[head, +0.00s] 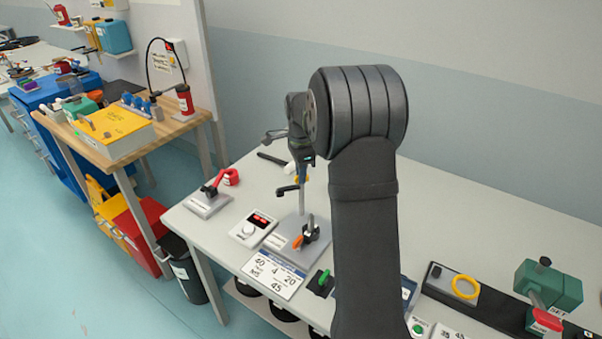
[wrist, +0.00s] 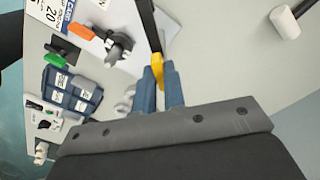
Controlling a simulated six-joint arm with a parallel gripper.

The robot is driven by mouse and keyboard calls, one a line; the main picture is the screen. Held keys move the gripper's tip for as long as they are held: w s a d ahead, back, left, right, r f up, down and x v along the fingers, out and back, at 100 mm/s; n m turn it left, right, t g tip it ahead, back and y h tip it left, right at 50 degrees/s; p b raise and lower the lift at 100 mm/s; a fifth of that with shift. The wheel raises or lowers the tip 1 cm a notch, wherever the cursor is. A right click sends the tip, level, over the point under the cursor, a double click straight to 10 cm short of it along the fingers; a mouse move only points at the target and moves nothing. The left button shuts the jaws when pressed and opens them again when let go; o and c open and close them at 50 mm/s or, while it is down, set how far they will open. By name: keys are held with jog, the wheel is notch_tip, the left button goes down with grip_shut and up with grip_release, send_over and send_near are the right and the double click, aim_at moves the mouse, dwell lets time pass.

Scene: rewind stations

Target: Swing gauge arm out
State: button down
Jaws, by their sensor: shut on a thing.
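The gauge stand has a grey base plate (head: 318,246) with an upright metal post and a black clamp with an orange lever (head: 297,242). In the wrist view the black gauge arm (wrist: 148,22) runs from the top edge to a yellow grip piece (wrist: 157,66). My gripper (wrist: 162,88) is shut on this yellow piece, one blue finger on each side. The black clamp (wrist: 118,46) and orange lever (wrist: 80,31) lie to its left. In the head view my wrist hides most of the gripper; a bit of yellow (head: 304,180) shows below it.
A white-headed mallet (wrist: 285,22) lies on the bench behind the stand. A control box with a red display (head: 253,228), a red-handled toggle clamp (head: 210,199) and a number card (head: 273,274) are near the stand. A green fixture (head: 550,287) stands far right.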

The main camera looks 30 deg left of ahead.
jog(key=c, duration=1.5)
grip_release()
jog(key=shift+r, duration=0.15)
notch_tip(320, 180, up, 17)
notch_tip(320, 180, down, 17)
jog(key=shift+f, duration=0.2)
jog(key=shift+r, duration=0.1)
